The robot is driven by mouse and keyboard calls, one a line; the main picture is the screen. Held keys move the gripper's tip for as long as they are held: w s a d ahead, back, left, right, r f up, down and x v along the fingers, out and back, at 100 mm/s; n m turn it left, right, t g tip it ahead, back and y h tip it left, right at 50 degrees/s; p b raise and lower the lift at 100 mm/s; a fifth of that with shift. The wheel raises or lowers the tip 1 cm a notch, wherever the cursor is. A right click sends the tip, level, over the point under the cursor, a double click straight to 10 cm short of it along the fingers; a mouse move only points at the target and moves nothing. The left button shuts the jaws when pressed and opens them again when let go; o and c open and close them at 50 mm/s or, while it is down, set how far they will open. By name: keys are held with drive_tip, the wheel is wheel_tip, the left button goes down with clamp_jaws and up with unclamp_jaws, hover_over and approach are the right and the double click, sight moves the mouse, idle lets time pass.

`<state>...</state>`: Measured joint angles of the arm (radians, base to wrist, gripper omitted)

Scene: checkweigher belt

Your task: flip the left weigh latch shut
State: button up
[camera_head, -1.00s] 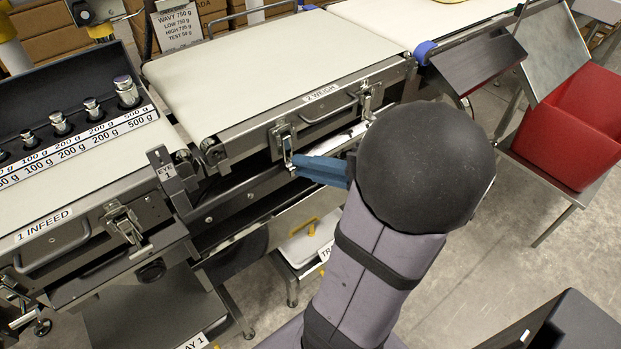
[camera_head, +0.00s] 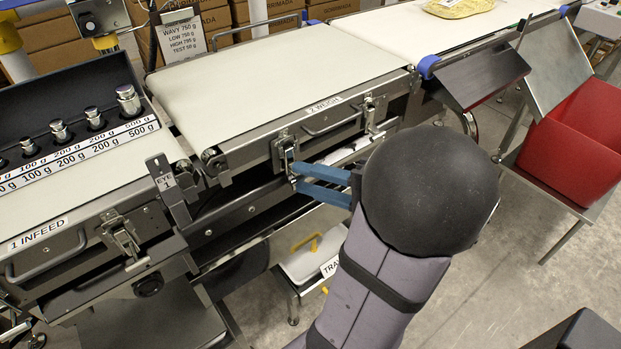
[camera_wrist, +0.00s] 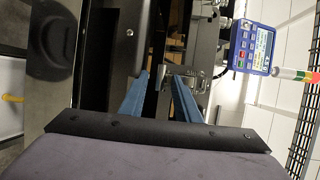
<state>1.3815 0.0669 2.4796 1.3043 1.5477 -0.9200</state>
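The left weigh latch (camera_head: 286,150) is a small metal toggle latch on the front of the 2 WEIGH unit (camera_head: 240,150), left of its bar handle. Its lower metal part hangs down near my fingertips. My gripper (camera_head: 297,175) has two blue fingers with a gap between them, tips at the latch's lower end. In the wrist view the fingers (camera_wrist: 160,78) stand apart, with a metal latch part (camera_wrist: 180,71) close to the right fingertip. I cannot tell whether they touch. A second, right weigh latch (camera_head: 369,112) sits right of the handle.
The 1 INFEED unit (camera_head: 80,215) has its own latch (camera_head: 124,240). An EYE 1 post (camera_head: 165,185) stands left of the weigh unit. A lidded tray (camera_head: 312,258) lies below. A red bin (camera_head: 570,150) stands right. A blue-framed display (camera_wrist: 252,48) shows in the wrist view.

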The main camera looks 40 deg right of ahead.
drive_tip(key=shift+s, duration=0.1)
drive_tip(key=v, duration=0.7)
drive_tip(key=shift+p, duration=0.45)
drive_tip(key=shift+m, duration=0.3)
